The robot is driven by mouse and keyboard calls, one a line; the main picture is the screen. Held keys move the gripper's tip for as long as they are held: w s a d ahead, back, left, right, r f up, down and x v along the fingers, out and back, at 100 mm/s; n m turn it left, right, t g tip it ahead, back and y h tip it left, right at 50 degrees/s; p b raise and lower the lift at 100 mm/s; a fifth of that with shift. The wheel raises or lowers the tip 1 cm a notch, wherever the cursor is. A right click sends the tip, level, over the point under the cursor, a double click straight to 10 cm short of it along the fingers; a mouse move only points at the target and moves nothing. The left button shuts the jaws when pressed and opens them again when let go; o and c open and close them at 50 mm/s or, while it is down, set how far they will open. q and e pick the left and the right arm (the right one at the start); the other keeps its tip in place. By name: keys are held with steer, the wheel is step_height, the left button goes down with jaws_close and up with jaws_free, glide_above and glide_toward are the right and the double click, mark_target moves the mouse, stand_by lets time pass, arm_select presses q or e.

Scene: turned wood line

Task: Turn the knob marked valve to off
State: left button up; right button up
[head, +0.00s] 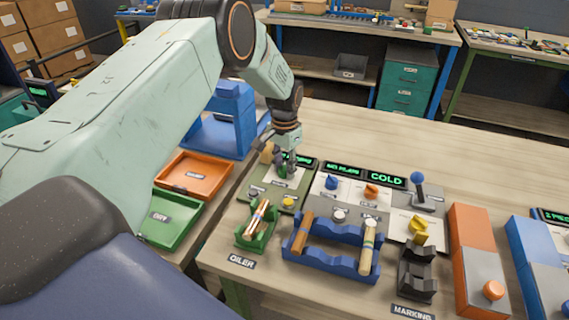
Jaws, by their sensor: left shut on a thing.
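My left arm reaches in from the left, and its gripper (285,168) points down over the green control panel (262,190) at the left end of the row. The gripper is shut on a small dark green knob (284,173) on that panel. The fingers hide much of the knob, so I cannot tell which way it points. The small label below it is too small to read. The panel's green-lit display (303,160) is partly behind the gripper. My right gripper is not in view.
A blue knob (332,183) and an orange knob (371,191) sit close by on the white panel to the right. A blue-balled lever (417,178) stands further right. A green holder (243,240) and a blue rack (325,262) with wooden pieces stand in front.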

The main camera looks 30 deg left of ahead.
mark_target(284, 166)
arm_select(q)
steer(key=n, duration=0.4)
steer(key=n+p, duration=0.1)
steer(key=n, duration=0.1)
steer(key=shift+w+r, duration=0.25)
stand_by(0.5)
steer(key=o, duration=1.2)
steer(key=shift+s, duration=0.2)
steer(key=shift+c, duration=0.2)
steer(key=shift+f, duration=0.1)
step_height(284, 166, up, 12)
